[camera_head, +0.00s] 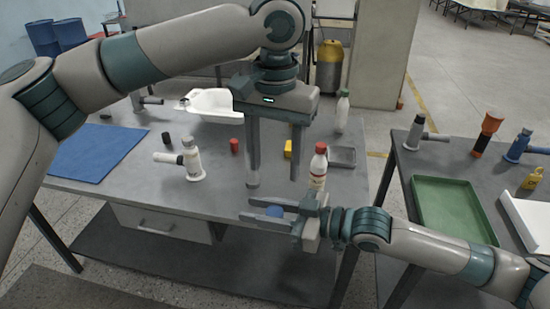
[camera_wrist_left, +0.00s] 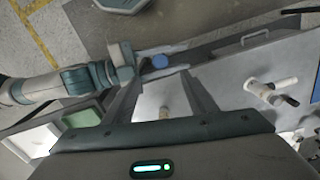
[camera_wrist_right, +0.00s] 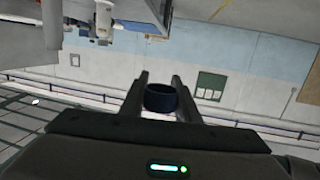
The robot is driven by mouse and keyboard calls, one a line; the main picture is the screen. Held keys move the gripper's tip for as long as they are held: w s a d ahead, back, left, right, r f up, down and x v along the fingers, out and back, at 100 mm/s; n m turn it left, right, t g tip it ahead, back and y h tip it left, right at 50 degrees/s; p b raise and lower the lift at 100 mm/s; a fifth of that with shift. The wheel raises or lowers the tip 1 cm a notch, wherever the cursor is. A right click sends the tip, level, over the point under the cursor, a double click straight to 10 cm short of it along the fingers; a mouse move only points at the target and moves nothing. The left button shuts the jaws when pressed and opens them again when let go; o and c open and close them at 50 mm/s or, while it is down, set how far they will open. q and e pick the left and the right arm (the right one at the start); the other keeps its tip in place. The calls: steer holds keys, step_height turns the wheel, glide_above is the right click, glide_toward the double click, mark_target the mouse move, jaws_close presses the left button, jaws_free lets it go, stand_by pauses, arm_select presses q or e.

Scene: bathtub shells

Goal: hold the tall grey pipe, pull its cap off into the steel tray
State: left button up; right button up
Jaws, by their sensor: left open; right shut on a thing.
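My right gripper (camera_head: 250,209) is shut on a blue cap (camera_head: 273,211), held in the air off the table's front edge. The cap shows dark between the right fingers in the right wrist view (camera_wrist_right: 160,97) and blue in the left wrist view (camera_wrist_left: 160,62). My left gripper (camera_head: 274,181) is open, fingers pointing down over the table. The small steel tray (camera_head: 342,163) lies to the right.
A red-capped bottle (camera_head: 318,168) stands close to my right gripper. A white branched fitting (camera_head: 191,160), a red cap (camera_head: 234,146) and a yellow block (camera_head: 288,149) stand on the table. The blue mat (camera_head: 97,153) is bare. A green tray (camera_head: 447,212) lies on the right-hand table.

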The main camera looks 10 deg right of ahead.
mark_target(275, 211)
arm_select(q)
steer(key=shift+f, duration=0.1)
steer(key=shift+f, duration=5.9)
steer(key=c, duration=1.1)
arm_select(e)
steer(key=o, duration=1.2)
steer(key=shift+o, duration=0.2)
steer(key=shift+d, duration=0.1)
steer(key=v, duration=1.2)
steer(key=shift+f, duration=0.15)
